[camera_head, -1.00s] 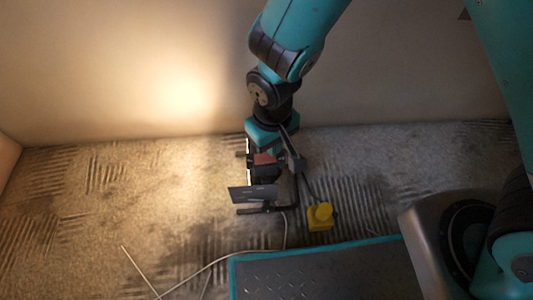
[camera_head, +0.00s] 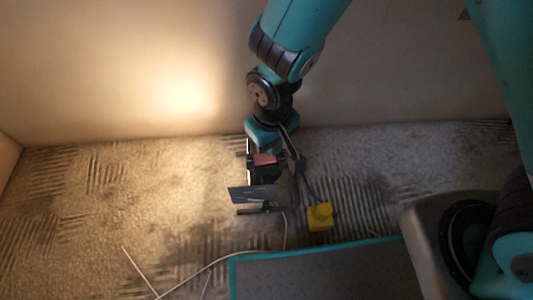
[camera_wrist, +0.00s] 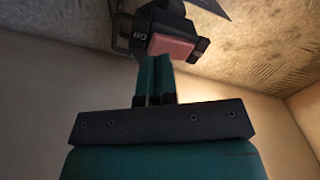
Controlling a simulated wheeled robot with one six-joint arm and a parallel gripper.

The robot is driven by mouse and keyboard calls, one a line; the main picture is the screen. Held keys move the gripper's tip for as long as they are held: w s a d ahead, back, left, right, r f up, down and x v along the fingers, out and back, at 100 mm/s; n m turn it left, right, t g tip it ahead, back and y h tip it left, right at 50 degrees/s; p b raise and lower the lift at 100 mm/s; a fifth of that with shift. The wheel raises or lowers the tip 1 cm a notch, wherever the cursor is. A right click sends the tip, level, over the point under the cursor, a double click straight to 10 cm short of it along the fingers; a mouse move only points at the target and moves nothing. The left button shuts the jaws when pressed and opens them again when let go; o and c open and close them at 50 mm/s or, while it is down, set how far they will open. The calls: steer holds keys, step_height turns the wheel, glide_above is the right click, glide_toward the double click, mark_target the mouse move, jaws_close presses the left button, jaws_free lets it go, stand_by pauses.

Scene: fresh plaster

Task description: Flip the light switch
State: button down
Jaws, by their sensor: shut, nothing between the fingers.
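A black work lamp stands on the carpet, with a dark flat plate (camera_head: 253,194) at its near side and a bright edge facing left. A pinkish-red switch pad (camera_head: 265,159) sits on its black housing, just below my wrist. In the wrist view the switch pad (camera_wrist: 172,48) shows as a pink block in a black frame. My gripper (camera_wrist: 157,64) is shut and empty; its narrow teal fingers end at the pad's lower edge. Whether they touch it I cannot tell. In the head view my fingertips are hidden by the wrist. The lamp is lit and glows on the wall.
A plain wall (camera_head: 110,65) rises behind my arm. A small yellow block (camera_head: 320,216) is right of the lamp. A thin white cable (camera_head: 205,266) runs across the carpet (camera_head: 80,230). The carpet left of the lamp is mostly clear.

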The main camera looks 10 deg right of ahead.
steer(key=shift+f+b, duration=0.7)
steer(key=shift+f, duration=0.6)
stand_by(1.0)
step_height(320, 180, up, 7)
steer(key=p, duration=0.7)
steer(key=shift+r, duration=0.15)
stand_by(0.4)
